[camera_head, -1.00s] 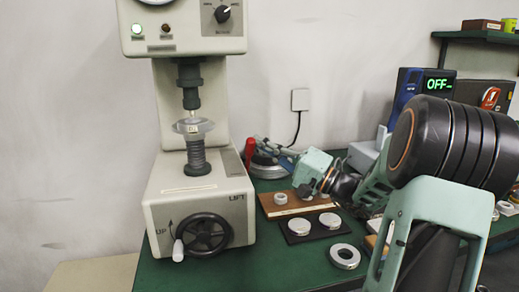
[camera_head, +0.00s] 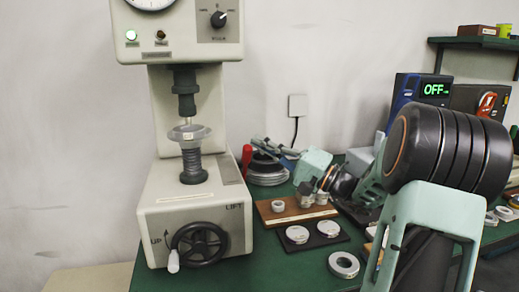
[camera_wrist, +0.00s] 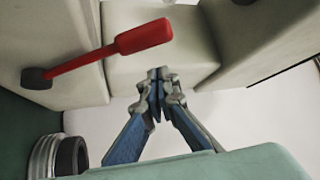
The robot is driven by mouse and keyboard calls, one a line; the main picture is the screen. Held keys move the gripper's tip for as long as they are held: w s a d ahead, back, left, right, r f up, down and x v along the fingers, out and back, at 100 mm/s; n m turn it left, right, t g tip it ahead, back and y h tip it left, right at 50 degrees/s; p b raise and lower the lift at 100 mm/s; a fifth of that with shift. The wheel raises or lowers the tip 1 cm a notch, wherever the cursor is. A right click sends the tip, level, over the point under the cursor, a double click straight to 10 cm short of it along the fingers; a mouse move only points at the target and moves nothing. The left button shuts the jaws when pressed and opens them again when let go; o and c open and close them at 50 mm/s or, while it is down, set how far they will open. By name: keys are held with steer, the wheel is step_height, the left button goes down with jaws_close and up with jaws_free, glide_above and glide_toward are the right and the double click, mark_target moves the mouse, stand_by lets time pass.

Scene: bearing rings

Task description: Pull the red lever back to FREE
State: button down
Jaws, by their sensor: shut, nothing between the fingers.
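The red lever (camera_wrist: 140,38) has a red handle and rod running from a dark round pivot on the side of the pale machine in the wrist view. In the head view its red grip (camera_head: 247,158) stands up beside the machine's right side. My gripper (camera_wrist: 158,74) is shut and empty, with blue and grey fingers. In the wrist view its tips appear just below and right of the lever's handle end, with a visible gap between them in the picture. In the head view my gripper (camera_head: 262,146) is right of the lever. I cannot read any FREE marking.
The pale testing machine (camera_head: 165,205) has a black handwheel (camera_head: 199,245) in front. A wooden board (camera_head: 290,216) and a dark tray (camera_head: 312,243) hold rings and discs.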

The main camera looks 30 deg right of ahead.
steer(key=d+p+v, duration=0.1)
steer(key=v, duration=0.8)
steer(key=shift+d+f, duration=0.2)
steer(key=shift+f, duration=0.15)
steer(key=shift+w, duration=0.15)
stand_by(0.6)
